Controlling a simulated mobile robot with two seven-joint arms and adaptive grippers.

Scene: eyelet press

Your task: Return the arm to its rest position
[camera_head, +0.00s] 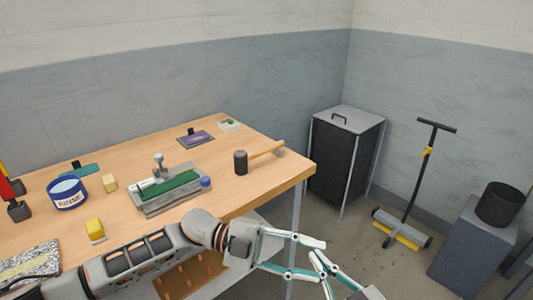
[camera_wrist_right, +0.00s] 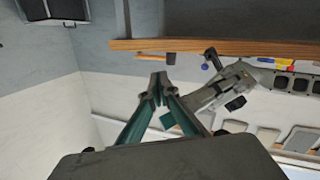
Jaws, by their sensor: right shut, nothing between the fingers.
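My right gripper (camera_head: 316,256) comes in from the bottom right in the head view, off the front right of the workbench. Its fingers are shut and empty; the tips meet in the right wrist view (camera_wrist_right: 156,90). My left arm reaches from the lower left along the bench's front. My left gripper (camera_head: 320,261) is open, its two fingers spread apart, and nothing shows between them but the right fingertips, which overlap them in the picture. I cannot tell whether the two grippers touch. The left gripper also shows in the right wrist view (camera_wrist_right: 190,90).
The wooden workbench (camera_head: 226,200) holds a press with a green bed (camera_head: 170,190), a black-headed mallet (camera_head: 241,163), a blue tin (camera_head: 67,198) and yellow blocks (camera_head: 95,228). A dark cabinet (camera_head: 345,165), a floor sweeper (camera_head: 400,232) and a pedestal with a black bucket (camera_head: 500,205) stand right.

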